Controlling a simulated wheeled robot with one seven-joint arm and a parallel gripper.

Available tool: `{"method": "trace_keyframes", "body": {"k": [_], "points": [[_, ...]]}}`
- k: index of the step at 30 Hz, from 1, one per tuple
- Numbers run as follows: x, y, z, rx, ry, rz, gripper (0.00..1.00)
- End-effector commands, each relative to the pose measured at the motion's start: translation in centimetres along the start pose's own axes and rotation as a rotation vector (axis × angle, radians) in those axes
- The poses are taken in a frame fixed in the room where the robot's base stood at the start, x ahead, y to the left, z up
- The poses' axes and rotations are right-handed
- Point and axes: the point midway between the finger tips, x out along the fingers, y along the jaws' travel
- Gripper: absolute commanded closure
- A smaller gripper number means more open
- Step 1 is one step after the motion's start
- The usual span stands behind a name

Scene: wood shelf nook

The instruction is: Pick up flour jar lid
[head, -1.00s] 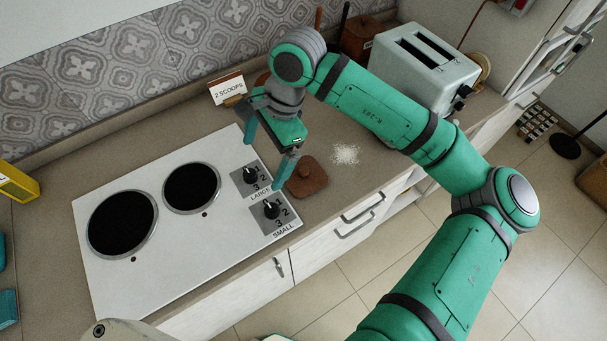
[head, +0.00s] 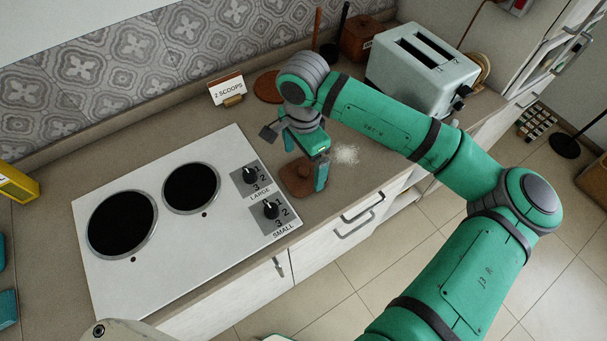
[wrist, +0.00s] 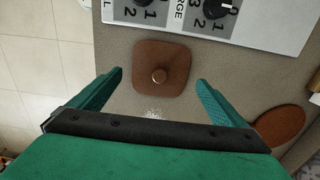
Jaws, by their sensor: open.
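The lid, a brown rounded-square piece with a small round knob (head: 297,180), lies flat on the counter beside the stove's right edge. It shows whole in the wrist view (wrist: 175,82), knob up. My gripper (head: 305,160) is open and empty above the lid. In the wrist view the fingers (wrist: 160,80) stand left and right of the lid, apart from it, with the lid slightly ahead of the tips. In the head view the gripper partly covers the lid. A brown jar (head: 358,40) with a dark label stands at the back, left of the toaster.
The white stove (head: 130,260) with knobs lies left of the lid. A white powder patch (head: 346,154) is right of the gripper. A round brown disc (head: 267,87), a "2 scoops" card (head: 227,90) and a toaster (head: 425,70) stand farther back. The counter's front edge is near the lid.

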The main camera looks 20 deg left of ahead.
Motion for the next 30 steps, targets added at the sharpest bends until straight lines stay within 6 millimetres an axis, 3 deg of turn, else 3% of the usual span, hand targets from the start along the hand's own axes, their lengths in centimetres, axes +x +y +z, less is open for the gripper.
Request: {"method": "trace_keyframes", "body": {"k": [9,17,18,22,30], "points": [[3.8,0.0,0.0,0.001,-0.002,0.000,0.04],[4.2,0.0,0.0,0.000,-0.001,0.000,0.04],[4.2,0.0,0.0,0.000,-0.001,0.000,0.06],[4.1,0.0,0.0,0.000,-0.001,0.000,0.37],[4.1,0.0,0.0,0.000,-0.001,0.000,0.38]]}}
